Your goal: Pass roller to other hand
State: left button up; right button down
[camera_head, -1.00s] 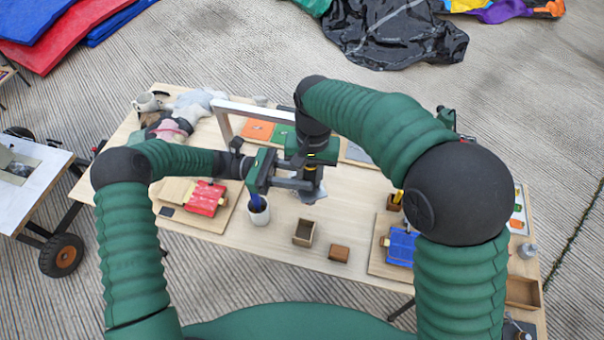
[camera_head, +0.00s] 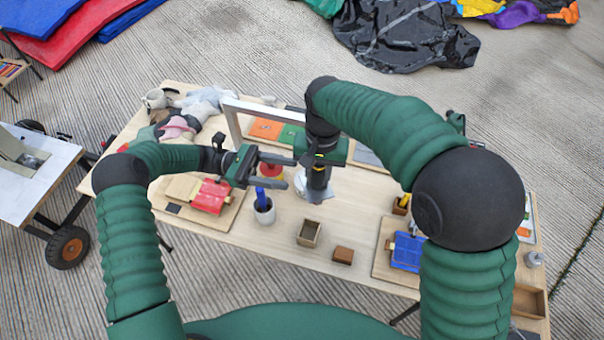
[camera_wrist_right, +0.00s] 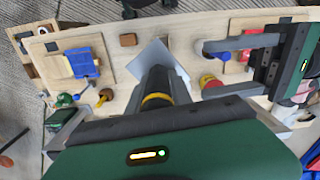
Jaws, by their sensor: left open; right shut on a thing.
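My right gripper (camera_head: 320,158) points down over the middle of the table. It is shut on the roller (camera_head: 318,180), a dark upright shape whose lower part shows below the jaws. In the right wrist view the roller (camera_wrist_right: 157,85) is dark with a yellow band, and its far end is hard to make out. My left gripper (camera_head: 288,172) is just left of the roller, open and empty, its two fingers pointing at it with a small gap. In the right wrist view the left gripper (camera_wrist_right: 205,68) comes in from the right.
A red and yellow round thing (camera_head: 271,170) shows between the left fingers, seemingly beyond them. A pale frame (camera_head: 232,122) stands behind.

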pick_arm(q)
jog(key=v, duration=0.4)
jog(key=shift+a, duration=0.35)
pick_arm(e)
jog(key=s+d+f+n, duration=0.3)
jog(key=f+n, duration=0.6)
jog(key=n, duration=0.8)
jog(key=shift+d+f+h, duration=0.3)
jog(key=shift+d, duration=0.4)
